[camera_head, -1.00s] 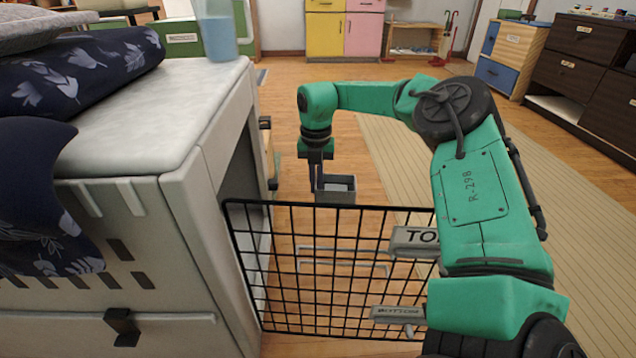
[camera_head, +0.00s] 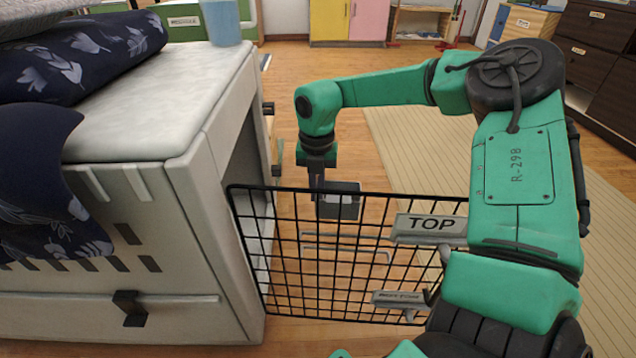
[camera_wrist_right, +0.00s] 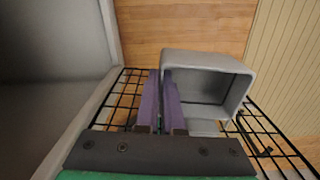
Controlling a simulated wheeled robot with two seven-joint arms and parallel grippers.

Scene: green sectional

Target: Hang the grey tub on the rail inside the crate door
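The grey tub (camera_head: 340,209) is an open box. In the head view it is behind the top edge of the wire crate door (camera_head: 283,272), its lower part seen through the mesh. My right gripper (camera_head: 317,190) points down, shut on the tub's left wall; the wrist view shows its fingers (camera_wrist_right: 162,105) at that wall and the tub (camera_wrist_right: 207,60) empty. Pale rails (camera_head: 345,238) show through the mesh, below the tub and apart from it. My left gripper is out of view.
The crate (camera_head: 215,160) with its pale top stands left, its opening facing the door. A blue cup (camera_head: 222,24) and dark floral cushions (camera_head: 75,55) are on top. A striped rug (camera_head: 420,150) lies to the right. The wood floor behind the door is clear.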

